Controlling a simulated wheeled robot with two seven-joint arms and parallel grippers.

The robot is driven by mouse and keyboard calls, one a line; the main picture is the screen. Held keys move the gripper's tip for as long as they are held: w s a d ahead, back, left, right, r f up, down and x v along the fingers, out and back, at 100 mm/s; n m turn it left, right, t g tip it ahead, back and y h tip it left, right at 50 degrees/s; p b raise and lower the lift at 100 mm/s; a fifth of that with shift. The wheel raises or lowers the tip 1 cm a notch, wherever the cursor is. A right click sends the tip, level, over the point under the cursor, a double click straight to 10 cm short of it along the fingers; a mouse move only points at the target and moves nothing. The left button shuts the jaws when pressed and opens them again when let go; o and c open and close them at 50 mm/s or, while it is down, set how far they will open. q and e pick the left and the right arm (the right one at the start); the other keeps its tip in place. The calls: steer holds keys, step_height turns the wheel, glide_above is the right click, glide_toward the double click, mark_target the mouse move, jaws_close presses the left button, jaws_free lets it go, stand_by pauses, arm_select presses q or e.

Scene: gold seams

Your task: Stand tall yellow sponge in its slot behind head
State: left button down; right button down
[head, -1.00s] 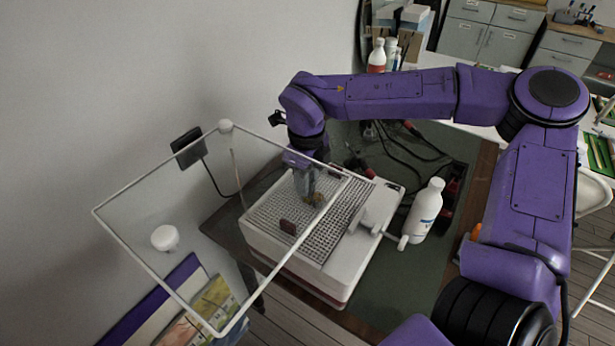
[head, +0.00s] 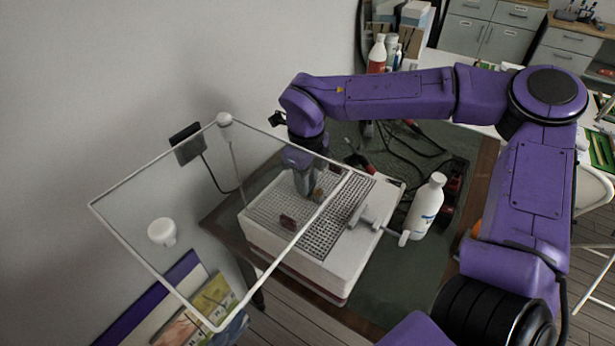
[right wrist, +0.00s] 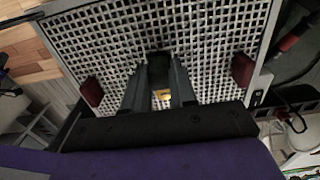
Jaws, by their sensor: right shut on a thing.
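My right gripper (head: 306,190) points down over the perforated grid top of a white box-shaped machine (head: 318,276). It is shut on a small yellow piece, which I take to be the sponge (head: 319,195). In the right wrist view the yellow sponge (right wrist: 162,94) shows between the fingers (right wrist: 160,90), close over the grid (right wrist: 210,50). Most of it is hidden by the fingers, and I cannot tell whether it touches the grid. A pale head-like part with a rod (head: 364,216) lies at the grid's right side. My left gripper is not in view.
A clear lid with a white frame (head: 150,268) spans the left front of the machine. Dark red blocks (right wrist: 92,92) (right wrist: 242,70) sit on the grid on either side of the fingers. A white bottle (head: 426,206) stands right of the machine, and cables (head: 412,150) lie behind it.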

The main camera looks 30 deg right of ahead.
steer(key=shift+f, duration=0.45)
steer(key=c, duration=0.8)
jaws_free()
steer(key=shift+r, duration=0.1)
step_height(320, 180, up, 7)
steer(key=p, duration=0.7)
steer(key=shift+s, duration=0.1)
